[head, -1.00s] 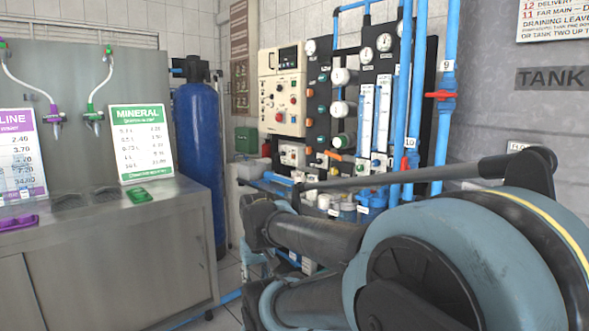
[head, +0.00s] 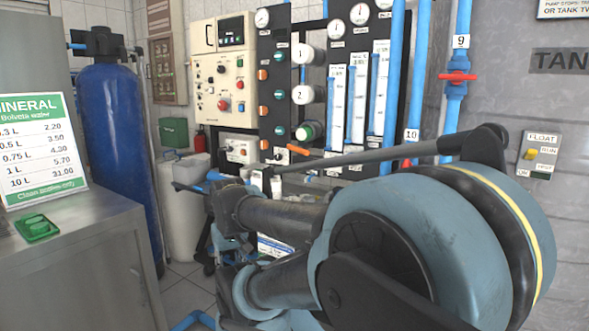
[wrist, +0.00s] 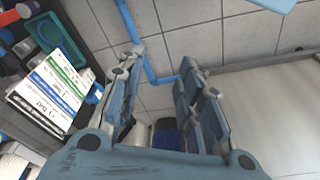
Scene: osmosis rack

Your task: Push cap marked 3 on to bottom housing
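The rack's black panel carries a column of round housings. The upper white housing (head: 304,54) and the white housing marked 2 (head: 303,94) have pale round faces. The bottom housing (head: 309,132) shows a green and white round end. I cannot make out a cap marked 3 in either view; my arm hides much of the rack's lower part. My gripper (wrist: 162,60) is open in the wrist view, pointing toward the tiled floor, with nothing held between its fingers. In the head view its fingers are hidden or cannot be made out.
A blue tank (head: 112,145) and a steel counter (head: 85,255) with a MINERAL price sign (head: 35,150) stand at left. A blue floor pipe (wrist: 128,25) and a stack of booklets (wrist: 50,90) show in the wrist view.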

